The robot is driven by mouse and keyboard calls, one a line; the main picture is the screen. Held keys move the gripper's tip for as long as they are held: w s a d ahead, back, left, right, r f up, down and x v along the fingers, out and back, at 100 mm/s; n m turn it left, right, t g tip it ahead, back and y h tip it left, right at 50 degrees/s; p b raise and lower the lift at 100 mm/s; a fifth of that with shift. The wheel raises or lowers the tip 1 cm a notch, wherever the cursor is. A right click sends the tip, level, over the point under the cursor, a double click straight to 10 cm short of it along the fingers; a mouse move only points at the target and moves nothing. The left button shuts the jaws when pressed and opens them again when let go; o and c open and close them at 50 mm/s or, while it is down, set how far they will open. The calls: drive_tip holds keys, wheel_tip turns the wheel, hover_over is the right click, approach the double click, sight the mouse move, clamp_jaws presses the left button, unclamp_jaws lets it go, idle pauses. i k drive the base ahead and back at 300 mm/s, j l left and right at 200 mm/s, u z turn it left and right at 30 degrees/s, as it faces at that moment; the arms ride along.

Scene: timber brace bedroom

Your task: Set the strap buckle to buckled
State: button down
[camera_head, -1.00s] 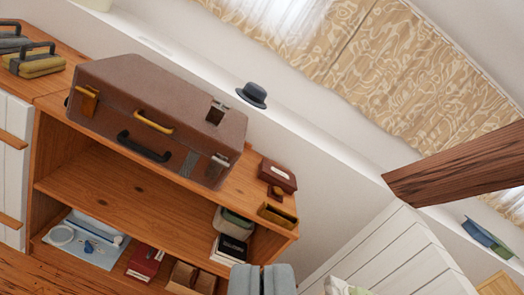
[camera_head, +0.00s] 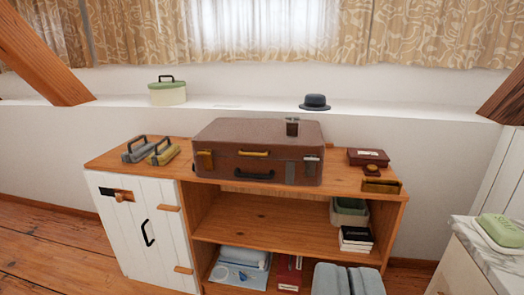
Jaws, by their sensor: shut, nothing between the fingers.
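A brown suitcase (camera_head: 225,137) lies flat on top of the wooden cabinet (camera_head: 350,185), ahead of my gripper. A dark strap piece with a small light metal part (camera_head: 292,127) shows at the right of its lid, and another strap piece (camera_head: 309,168) on its front right. I cannot make out whether the buckle is fastened. A brass latch (camera_head: 205,160), a yellow bar (camera_head: 254,153) and a black handle (camera_head: 254,174) are on the front. My gripper (camera_head: 348,278) is at the bottom edge, grey fingers together and empty, well apart from the suitcase.
Two handled blocks, grey (camera_head: 136,153) and yellow (camera_head: 163,155), stand left of the suitcase. A marble-topped stand (camera_head: 490,240) is at right. Wooden beams cross both upper sides.

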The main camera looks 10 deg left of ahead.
sight(291, 127)
drive_tip(key=i+j, duration=0.2)
drive_tip(key=i, duration=0.4)
drive_tip(key=i+j, duration=0.15)
drive_tip(key=i, duration=0.45)
